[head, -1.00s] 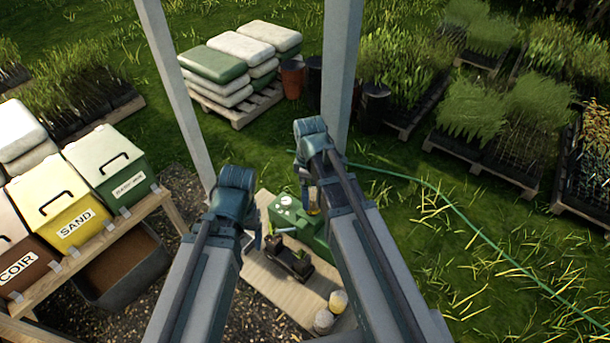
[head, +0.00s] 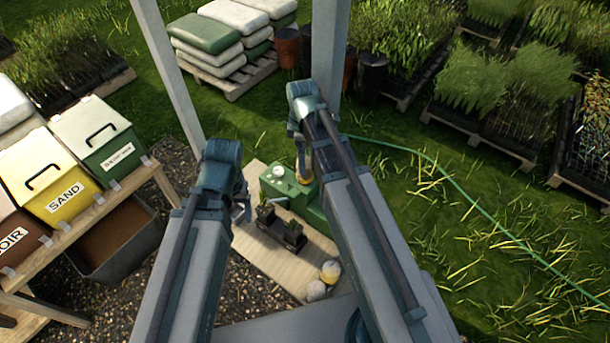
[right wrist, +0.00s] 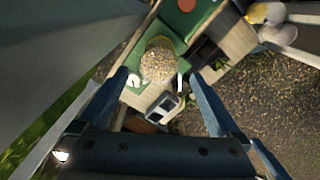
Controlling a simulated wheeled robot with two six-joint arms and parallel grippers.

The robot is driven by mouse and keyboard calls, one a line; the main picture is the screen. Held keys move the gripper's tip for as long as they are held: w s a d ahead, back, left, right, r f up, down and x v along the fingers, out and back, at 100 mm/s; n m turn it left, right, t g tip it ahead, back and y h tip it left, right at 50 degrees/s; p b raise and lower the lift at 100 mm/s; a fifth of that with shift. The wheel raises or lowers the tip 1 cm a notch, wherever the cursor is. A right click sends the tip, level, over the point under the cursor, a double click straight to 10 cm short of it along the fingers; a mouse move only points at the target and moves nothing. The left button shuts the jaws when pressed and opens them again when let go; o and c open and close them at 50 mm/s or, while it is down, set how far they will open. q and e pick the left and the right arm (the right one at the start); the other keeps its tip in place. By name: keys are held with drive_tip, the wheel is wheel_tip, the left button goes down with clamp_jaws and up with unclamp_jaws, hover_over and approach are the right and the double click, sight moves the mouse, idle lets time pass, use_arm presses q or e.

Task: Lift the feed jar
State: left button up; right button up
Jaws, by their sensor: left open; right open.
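A clear jar of tan grains, which looks like the feed jar (right wrist: 160,62), stands on a green surface in the right wrist view. My right gripper (right wrist: 158,78) is open, with its fingers on either side of the jar and gaps showing. In the head view the jar (head: 304,167) shows partly below my right wrist, which hides much of it. My left gripper (head: 241,212) is open and empty, over the left edge of the wooden board, apart from the jar.
The wooden board (head: 262,262) carries a green box (head: 310,208), a dark tray of small pots (head: 283,232) and two lidded jars (head: 330,271). A bin shelf (head: 105,207) stands left. A post (head: 330,50) rises behind my right arm.

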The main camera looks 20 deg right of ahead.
drive_tip(key=shift+d+f+b, duration=0.15)
drive_tip(key=shift+f+b, duration=3.45)
drive_tip(key=shift+f, duration=0.5)
use_arm(q)
wheel_tip(320, 180, down, 8)
use_arm(e)
drive_tip(key=shift+r, duration=0.1)
